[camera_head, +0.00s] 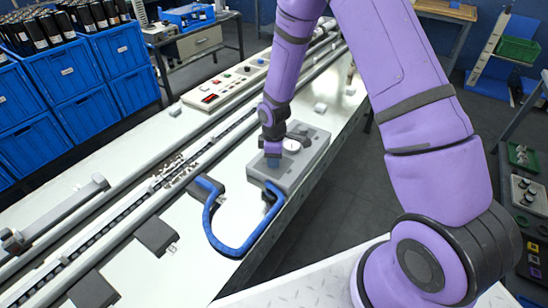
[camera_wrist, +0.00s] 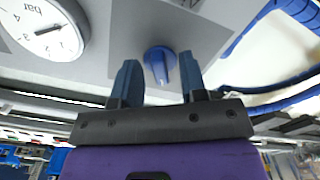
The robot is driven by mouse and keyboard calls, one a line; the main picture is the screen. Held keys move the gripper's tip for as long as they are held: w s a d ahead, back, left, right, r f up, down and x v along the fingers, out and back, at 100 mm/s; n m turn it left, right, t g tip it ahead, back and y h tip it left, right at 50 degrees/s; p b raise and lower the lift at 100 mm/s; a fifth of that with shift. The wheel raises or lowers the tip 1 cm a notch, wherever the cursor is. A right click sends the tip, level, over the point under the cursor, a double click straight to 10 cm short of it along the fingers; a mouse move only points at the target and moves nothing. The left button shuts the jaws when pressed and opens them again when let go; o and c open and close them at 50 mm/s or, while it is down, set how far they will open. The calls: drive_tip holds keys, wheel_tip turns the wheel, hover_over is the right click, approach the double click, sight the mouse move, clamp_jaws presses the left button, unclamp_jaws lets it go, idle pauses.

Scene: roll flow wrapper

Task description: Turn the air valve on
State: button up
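The air valve is a small blue knob (camera_wrist: 160,64) with a raised grip bar, on a grey unit (camera_head: 318,150). In the wrist view it shows between and just beyond my two blue fingertips. My gripper (camera_wrist: 159,62) is open, with a gap on both sides of the knob. I cannot tell whether the fingers reach down around it. In the head view my gripper (camera_head: 272,158) is over the grey unit and hides the knob. A round white pressure gauge (camera_wrist: 40,28) sits beside the knob; it also shows in the head view (camera_head: 292,146).
A blue hose (camera_head: 233,252) loops from the unit's near end over the white machine bed (camera_head: 190,262). Rails run along the left, with a control panel (camera_head: 222,90) behind. Blue bins (camera_head: 85,80) stand at the far left.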

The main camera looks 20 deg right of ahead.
clamp_jaws()
drive_tip(key=shift+m, duration=0.4)
drive_tip(key=m, duration=0.5)
drive_tip(key=shift+m, duration=0.3)
drive_tip(key=m, duration=0.5)
drive_tip(key=shift+m, duration=0.4)
unclamp_jaws()
